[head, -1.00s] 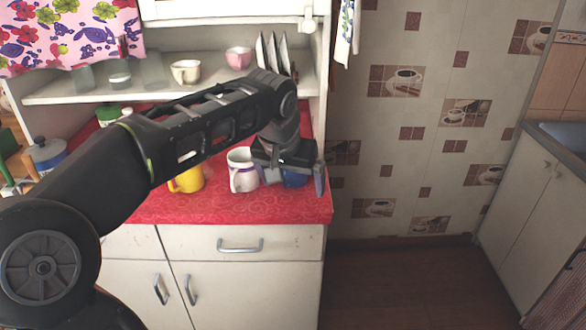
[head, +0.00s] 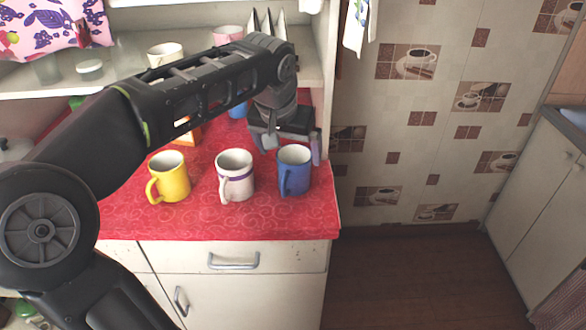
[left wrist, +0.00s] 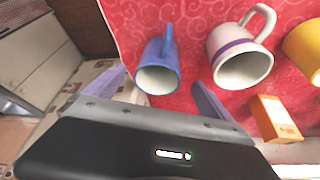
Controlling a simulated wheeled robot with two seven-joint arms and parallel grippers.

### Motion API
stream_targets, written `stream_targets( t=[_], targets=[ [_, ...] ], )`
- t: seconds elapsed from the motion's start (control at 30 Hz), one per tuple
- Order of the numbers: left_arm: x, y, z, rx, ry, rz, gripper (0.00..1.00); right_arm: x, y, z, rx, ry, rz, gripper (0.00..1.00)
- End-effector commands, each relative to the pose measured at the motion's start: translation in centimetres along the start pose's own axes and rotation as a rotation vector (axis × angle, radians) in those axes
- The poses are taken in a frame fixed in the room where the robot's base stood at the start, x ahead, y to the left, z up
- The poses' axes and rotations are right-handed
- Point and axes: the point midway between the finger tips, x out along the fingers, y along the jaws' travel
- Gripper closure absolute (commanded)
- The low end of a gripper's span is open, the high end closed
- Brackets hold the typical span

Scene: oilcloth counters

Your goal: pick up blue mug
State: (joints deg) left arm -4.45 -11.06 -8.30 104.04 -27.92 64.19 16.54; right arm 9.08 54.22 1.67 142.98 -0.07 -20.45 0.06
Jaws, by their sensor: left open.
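The blue mug (head: 294,172) stands upright on the red counter near its right front corner, its handle toward the front left. My left gripper (head: 292,147) is open and empty, just behind the mug in the head view. In the left wrist view the blue mug (left wrist: 159,72) shows between the two fingertips of the left gripper (left wrist: 159,78), with a gap on both sides. I cannot tell how far apart in depth they are. My right gripper is not in view.
A white mug with a purple band (head: 236,176) stands close left of the blue mug, and a yellow mug (head: 169,178) further left. An orange box (left wrist: 275,118) lies near them. A shelf (head: 127,75) with crockery is behind. The red cloth (head: 240,222) is clear in front.

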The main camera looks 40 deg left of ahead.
Motion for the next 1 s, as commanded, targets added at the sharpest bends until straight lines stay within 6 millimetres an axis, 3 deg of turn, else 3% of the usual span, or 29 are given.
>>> stream_targets(
  t=[0.17, 0.43, 0.77, 1.0],
  targets=[
    [0.2, 0.0, 0.0, 0.000, -0.001, 0.000, 0.05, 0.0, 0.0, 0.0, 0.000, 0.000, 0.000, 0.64],
    [2.5, 0.0, 0.0, 0.000, -0.002, -0.001, 0.05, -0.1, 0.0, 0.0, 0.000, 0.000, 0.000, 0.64],
    [2.8, 0.0, -0.1, 0.000, 0.000, 0.000, 0.05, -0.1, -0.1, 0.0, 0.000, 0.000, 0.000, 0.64],
    [5.6, 0.2, -0.3, 0.001, -0.005, -0.001, 0.05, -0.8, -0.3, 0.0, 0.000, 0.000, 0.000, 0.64]
  ],
)
